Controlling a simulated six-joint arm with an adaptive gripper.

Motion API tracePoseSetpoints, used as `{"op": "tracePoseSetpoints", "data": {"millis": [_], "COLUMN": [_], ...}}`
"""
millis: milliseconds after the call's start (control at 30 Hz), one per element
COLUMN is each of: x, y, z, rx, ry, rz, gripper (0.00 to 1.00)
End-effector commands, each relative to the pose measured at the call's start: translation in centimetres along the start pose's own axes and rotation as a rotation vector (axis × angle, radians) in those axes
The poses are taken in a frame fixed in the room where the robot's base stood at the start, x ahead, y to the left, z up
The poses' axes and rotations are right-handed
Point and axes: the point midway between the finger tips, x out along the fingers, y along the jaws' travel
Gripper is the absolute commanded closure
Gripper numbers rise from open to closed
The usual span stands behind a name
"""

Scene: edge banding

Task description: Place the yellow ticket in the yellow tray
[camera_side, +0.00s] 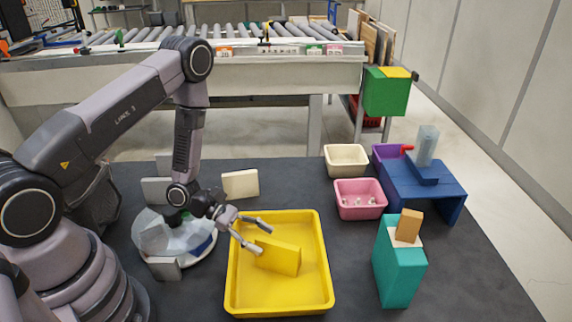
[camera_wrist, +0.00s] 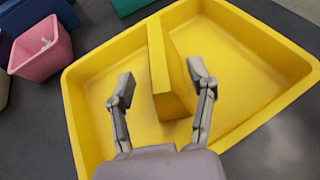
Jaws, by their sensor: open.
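The yellow ticket (camera_side: 278,255) is a flat block standing on its edge inside the yellow tray (camera_side: 241,297). In the wrist view the ticket (camera_wrist: 168,75) stands between the spread fingers of my gripper (camera_wrist: 160,92), with a gap on each side. The yellow tray also shows in the wrist view (camera_wrist: 90,90). In the side view my gripper (camera_side: 262,238) reaches over the tray's left part, its fingers open around the ticket's near end. Whether the ticket's lower edge rests flat on the tray floor is partly hidden.
A white bowl (camera_side: 205,258) with clear and blue items stands left of the tray. A pink bin (camera_side: 360,206), a cream bin (camera_side: 346,165), a teal block (camera_side: 400,270) and a blue stand (camera_side: 440,195) are to the right. A cream block (camera_side: 240,184) stands behind.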

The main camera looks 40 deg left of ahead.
Motion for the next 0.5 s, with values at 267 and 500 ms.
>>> {"op": "tracePoseSetpoints", "data": {"millis": [267, 500], "x": [-5.8, -7.8], "y": [0.1, 0.1], "z": [0.0, 1.0], "rx": [0.0, 0.036], "ry": [0.0, -0.001], "rz": [0.006, -0.018], "gripper": [0.45, 0.45]}}
